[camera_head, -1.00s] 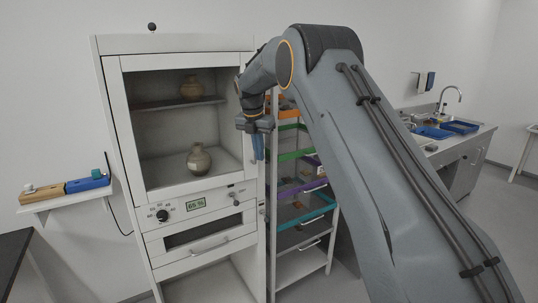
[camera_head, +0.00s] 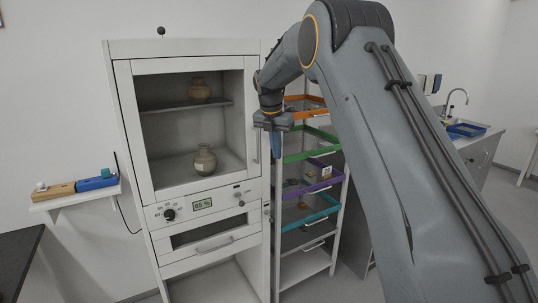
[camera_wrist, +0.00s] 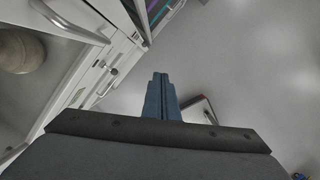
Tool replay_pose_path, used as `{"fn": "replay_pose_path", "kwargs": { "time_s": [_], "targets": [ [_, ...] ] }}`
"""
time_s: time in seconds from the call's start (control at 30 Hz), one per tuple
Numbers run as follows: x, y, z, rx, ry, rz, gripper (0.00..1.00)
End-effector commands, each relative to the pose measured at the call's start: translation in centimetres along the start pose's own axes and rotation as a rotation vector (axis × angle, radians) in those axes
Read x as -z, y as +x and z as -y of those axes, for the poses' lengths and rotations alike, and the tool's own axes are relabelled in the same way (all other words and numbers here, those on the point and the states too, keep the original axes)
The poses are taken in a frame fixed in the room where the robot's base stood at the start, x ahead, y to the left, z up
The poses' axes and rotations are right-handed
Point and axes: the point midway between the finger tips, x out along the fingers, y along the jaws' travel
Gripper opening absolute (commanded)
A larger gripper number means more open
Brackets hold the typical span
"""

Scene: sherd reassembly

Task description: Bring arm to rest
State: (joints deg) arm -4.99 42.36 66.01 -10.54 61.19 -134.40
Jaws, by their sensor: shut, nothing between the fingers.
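My gripper (camera_head: 276,145) hangs fingers down at the right front edge of the white cabinet (camera_head: 254,210), in front of the drawer rack. Its blue fingers are together and hold nothing; they also show shut in the wrist view (camera_wrist: 160,82). My arm reaches in from the right and covers part of the rack and wall.
The cabinet holds a vase (camera_head: 205,160) below and another vase (camera_head: 199,90) on its shelf. The rack (camera_head: 306,265) has coloured drawers, including a green one (camera_head: 311,148). A wall shelf (camera_head: 75,198) is at left, a sink counter (camera_head: 477,138) at right.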

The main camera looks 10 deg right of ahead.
Motion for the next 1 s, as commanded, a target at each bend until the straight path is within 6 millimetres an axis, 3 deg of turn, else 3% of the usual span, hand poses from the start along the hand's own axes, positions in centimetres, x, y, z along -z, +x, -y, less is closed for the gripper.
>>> {"fn": "replay_pose_path", "kwargs": {
  "time_s": [0.3, 0.53, 0.73, 1.0],
  "targets": [
    [-0.3, -5.5, 0.6, -0.003, -0.011, -0.001, 0.0],
    [-0.5, -7.2, 1.2, -0.001, 0.003, -0.004, 0.0],
    [1.9, -5.5, 3.3, -0.005, 0.25, -0.026, 0.0],
    [9.8, -0.7, 9.1, 0.0, 0.908, -0.082, 0.0]
  ]
}}
